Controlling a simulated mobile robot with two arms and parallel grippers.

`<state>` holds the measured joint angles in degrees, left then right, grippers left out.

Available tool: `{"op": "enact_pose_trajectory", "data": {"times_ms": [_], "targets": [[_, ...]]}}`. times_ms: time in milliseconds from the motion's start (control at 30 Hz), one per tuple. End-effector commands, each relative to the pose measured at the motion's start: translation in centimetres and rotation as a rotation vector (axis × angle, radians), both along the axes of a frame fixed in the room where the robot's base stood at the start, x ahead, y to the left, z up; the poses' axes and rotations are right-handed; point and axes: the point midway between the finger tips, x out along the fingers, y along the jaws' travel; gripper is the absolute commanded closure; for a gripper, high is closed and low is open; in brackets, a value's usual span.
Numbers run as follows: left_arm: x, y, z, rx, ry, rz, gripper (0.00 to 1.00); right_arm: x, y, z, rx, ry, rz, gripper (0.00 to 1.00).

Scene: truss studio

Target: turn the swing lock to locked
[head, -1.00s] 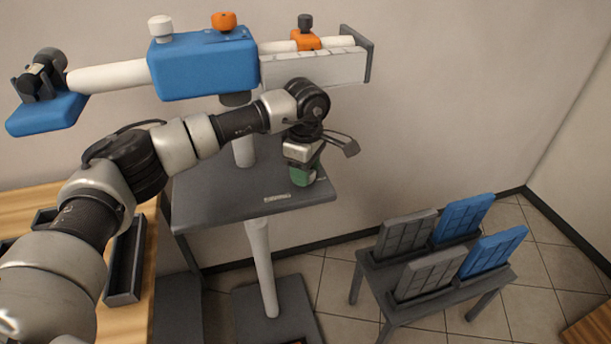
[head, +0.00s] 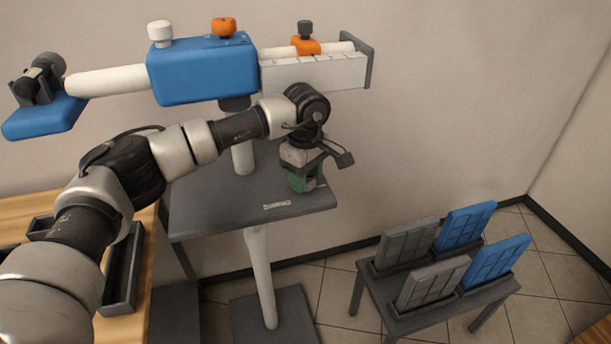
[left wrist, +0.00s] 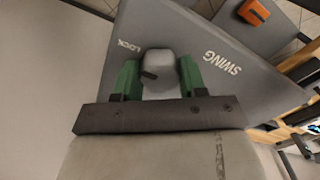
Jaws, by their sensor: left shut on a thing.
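The swing lock knob (left wrist: 156,68) is a light grey block with a dark pointer mark, on a grey plate (left wrist: 245,75) lettered LOCK and SWING. In the left wrist view, the green fingers of my left gripper (left wrist: 158,78) are on either side of the knob, and the gripper is shut on it. In the head view, my left gripper (head: 303,181) points down at the right part of the grey platform (head: 205,207), hiding the knob there. My right gripper is not in view.
Above the platform is a blue housing (head: 203,70) on a white tube, with white and orange knobs. A low stand (head: 440,305) with grey and blue panels is at right. A wooden table (head: 140,285) with dark trays is at left.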

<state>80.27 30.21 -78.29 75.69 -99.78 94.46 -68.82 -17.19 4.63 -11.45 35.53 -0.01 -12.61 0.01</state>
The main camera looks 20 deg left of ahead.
Motion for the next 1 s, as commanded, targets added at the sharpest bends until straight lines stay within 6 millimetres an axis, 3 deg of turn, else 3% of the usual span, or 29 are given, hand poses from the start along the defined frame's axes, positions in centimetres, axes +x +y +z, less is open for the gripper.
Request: {"op": "enact_pose_trajectory", "data": {"times_ms": [33,200,533,1000], "targets": [[0.1,0.0,0.2,-0.001,-0.005,-0.001,0.55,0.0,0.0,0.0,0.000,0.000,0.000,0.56],[0.1,0.0,0.1,0.000,-0.003,0.000,0.33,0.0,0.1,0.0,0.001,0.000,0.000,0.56],[0.1,0.0,0.6,0.000,-0.003,0.000,0.33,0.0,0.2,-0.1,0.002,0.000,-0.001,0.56],[0.1,0.0,9.0,-0.001,-0.006,0.001,0.33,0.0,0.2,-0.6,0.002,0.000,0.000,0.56]]}}
